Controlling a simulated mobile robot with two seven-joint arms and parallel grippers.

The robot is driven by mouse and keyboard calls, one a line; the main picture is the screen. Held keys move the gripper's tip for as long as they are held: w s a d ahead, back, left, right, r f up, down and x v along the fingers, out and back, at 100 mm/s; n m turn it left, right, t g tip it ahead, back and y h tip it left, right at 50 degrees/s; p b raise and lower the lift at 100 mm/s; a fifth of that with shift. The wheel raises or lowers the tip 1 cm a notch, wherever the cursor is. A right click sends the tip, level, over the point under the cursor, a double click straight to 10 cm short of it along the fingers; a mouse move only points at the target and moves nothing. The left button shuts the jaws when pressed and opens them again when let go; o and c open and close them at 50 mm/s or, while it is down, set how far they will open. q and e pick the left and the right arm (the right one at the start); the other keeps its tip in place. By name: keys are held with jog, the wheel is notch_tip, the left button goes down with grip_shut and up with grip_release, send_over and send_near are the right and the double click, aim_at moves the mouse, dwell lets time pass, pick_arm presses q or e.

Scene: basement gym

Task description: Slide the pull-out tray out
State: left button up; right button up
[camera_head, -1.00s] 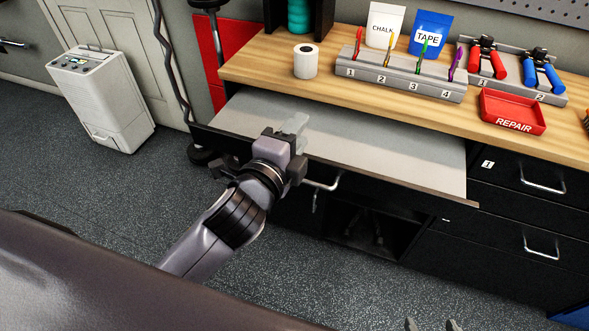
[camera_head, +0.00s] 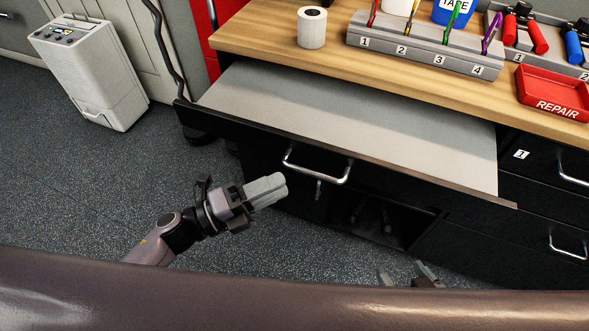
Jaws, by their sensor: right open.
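The pull-out tray (camera_head: 350,117) is a flat grey board with a dark front edge. It stands out from under the wooden worktop, with a wide strip of its surface bare. My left gripper (camera_head: 268,190) is in front of and below the tray's front edge, apart from it. Its pale fingers lie together with nothing seen between them. My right gripper (camera_head: 408,274) shows only as fingertips at the bottom, spread apart and empty, low in front of the cabinet.
The worktop (camera_head: 330,62) bears a white roll (camera_head: 312,28), a numbered grey rack (camera_head: 425,50) and a red REPAIR tray (camera_head: 552,94). A drawer handle (camera_head: 318,166) juts out below the tray. A white appliance (camera_head: 88,72) stands left; the floor between is clear.

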pick_arm(q)
jog(key=f+p+x, duration=0.1)
jog(key=x, duration=0.5)
jog(key=shift+d+r+m+g, duration=0.35)
jog(key=shift+d+m+g, duration=0.05)
jog(key=shift+d, duration=0.1)
grip_shut()
